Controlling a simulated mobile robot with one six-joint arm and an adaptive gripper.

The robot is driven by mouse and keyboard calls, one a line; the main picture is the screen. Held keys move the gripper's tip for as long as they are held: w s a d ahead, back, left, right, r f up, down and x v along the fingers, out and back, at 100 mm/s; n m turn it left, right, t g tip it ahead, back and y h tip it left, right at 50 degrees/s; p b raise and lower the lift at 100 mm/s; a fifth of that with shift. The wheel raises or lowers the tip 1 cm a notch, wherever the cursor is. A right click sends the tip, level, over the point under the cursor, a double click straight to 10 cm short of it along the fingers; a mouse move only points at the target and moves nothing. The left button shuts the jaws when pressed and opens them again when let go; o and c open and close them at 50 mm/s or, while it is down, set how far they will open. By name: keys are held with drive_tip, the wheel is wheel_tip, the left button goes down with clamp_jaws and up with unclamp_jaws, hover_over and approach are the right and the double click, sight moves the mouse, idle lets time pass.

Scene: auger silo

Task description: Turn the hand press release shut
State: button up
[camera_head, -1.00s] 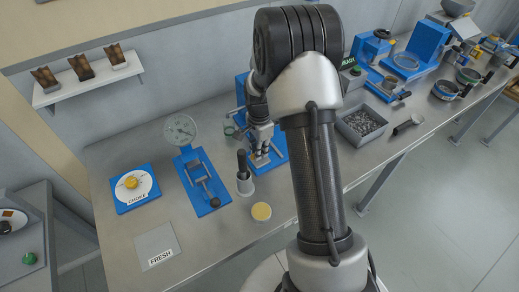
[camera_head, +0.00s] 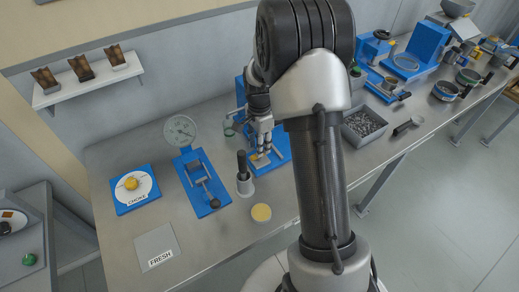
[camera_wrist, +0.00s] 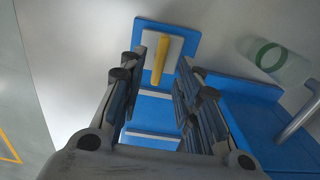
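The blue hand press (camera_head: 278,148) stands on the bench, partly hidden behind my arm. In the wrist view, a yellow lever (camera_wrist: 160,60), which looks like its release, sits on a grey plate (camera_wrist: 150,45) on the blue base (camera_wrist: 152,108). The lever points roughly along the view, tilted slightly. My gripper (camera_head: 263,152) is just above this end of the press. In the wrist view, my gripper (camera_wrist: 161,72) is open, with the lever between its fingers and gaps on both sides. No contact shows.
A clear cup with a green ring (camera_wrist: 269,57) stands beside the press.

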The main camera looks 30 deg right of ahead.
wheel_tip(320, 180, up, 8)
drive_tip(key=shift+r, duration=0.25)
idle(0.4)
